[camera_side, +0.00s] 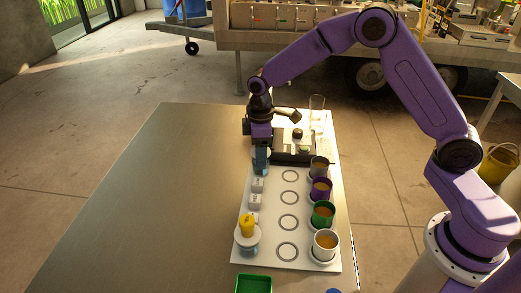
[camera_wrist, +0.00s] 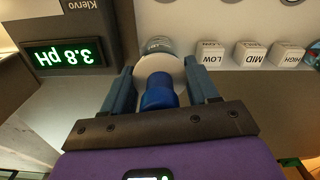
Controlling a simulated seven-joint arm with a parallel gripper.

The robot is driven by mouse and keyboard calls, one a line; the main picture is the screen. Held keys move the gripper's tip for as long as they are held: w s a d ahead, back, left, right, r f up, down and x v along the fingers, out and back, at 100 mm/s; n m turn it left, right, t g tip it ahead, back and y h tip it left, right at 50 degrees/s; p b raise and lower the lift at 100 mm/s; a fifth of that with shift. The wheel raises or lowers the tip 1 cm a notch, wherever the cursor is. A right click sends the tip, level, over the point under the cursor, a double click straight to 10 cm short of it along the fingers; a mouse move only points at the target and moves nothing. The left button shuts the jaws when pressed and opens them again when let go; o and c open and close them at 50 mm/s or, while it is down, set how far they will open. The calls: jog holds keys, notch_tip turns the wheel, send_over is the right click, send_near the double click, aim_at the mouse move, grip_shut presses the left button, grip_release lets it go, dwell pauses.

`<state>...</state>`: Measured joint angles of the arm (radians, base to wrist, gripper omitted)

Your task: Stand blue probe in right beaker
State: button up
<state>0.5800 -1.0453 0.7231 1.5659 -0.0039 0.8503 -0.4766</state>
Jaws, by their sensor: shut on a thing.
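The blue probe (camera_wrist: 158,92) is between the fingers of my gripper (camera_wrist: 161,75) in the wrist view. It has a pale disc around it, and a small labelled jar (camera_wrist: 158,45) shows just beyond. In the side view my gripper (camera_side: 261,168) is low over the left edge of the white board, shut, and hides most of the probe. A row of beakers with amber liquid stands along the board's right side: grey (camera_side: 318,173), purple (camera_side: 320,195), green (camera_side: 322,222) and white (camera_side: 325,252). I cannot tell whether the probe tip touches the jar.
A dark pH meter (camera_side: 296,157) stands at the board's far end; its display (camera_wrist: 64,57) reads 3.8 pH. Small LOW (camera_wrist: 210,54), MID and HIGH blocks sit nearby. Printed rings (camera_side: 287,251) run down the board. A yellow object (camera_side: 247,223) and a green tray (camera_side: 254,285) are nearer.

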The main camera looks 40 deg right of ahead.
jog(key=shift+f, duration=0.6)
jog(key=o, duration=0.9)
jog(key=shift+r, duration=5.5)
notch_tip(320, 180, up, 9)
